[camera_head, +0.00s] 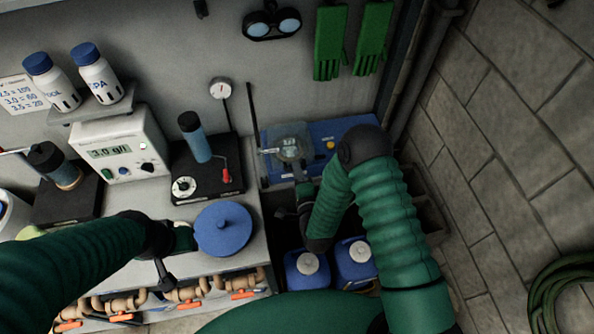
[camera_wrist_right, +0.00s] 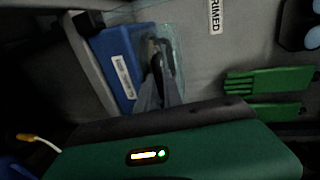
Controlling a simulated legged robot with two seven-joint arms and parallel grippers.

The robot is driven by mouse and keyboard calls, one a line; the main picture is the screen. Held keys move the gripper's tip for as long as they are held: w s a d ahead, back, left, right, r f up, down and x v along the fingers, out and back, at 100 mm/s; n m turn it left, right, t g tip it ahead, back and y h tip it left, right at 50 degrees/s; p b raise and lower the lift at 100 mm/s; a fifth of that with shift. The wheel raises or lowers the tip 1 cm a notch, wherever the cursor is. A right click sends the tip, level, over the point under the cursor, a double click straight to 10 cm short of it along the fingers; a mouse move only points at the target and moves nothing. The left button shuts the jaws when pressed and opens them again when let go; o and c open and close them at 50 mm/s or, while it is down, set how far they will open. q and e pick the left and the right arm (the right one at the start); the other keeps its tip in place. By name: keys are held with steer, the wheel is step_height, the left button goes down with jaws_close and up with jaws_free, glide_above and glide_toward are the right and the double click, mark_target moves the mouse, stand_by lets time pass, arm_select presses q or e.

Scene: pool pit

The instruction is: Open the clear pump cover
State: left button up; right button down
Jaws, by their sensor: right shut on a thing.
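The blue pump (camera_head: 335,132) stands at the back right of the bench, against the wall. Its clear cover (camera_head: 288,136) is a see-through piece over the pump's left part; how far it is swung is hard to tell. My right gripper (camera_head: 299,172) reaches up to the cover's lower edge and is shut on it. In the right wrist view the gripper's fingers (camera_wrist_right: 158,75) meet in front of the clear cover (camera_wrist_right: 171,50), beside the blue pump body (camera_wrist_right: 117,66). My left gripper (camera_head: 192,238) is beside a round blue lid (camera_head: 223,228); its fingertips are not clear.
Two blue jugs (camera_head: 307,268) with pale caps stand below the pump, close to my right forearm. A black stand (camera_head: 207,168) with a blue cylinder and a meter box (camera_head: 122,146) are to the left. Green gloves (camera_head: 330,42) hang on the wall above.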

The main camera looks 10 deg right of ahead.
arm_select(q)
steer(key=shift+d, duration=0.25)
arm_select(e)
steer(key=shift+d+f, duration=0.1)
steer(key=shift+d, duration=0.35)
arm_select(q)
steer(key=shift+a, duration=0.2)
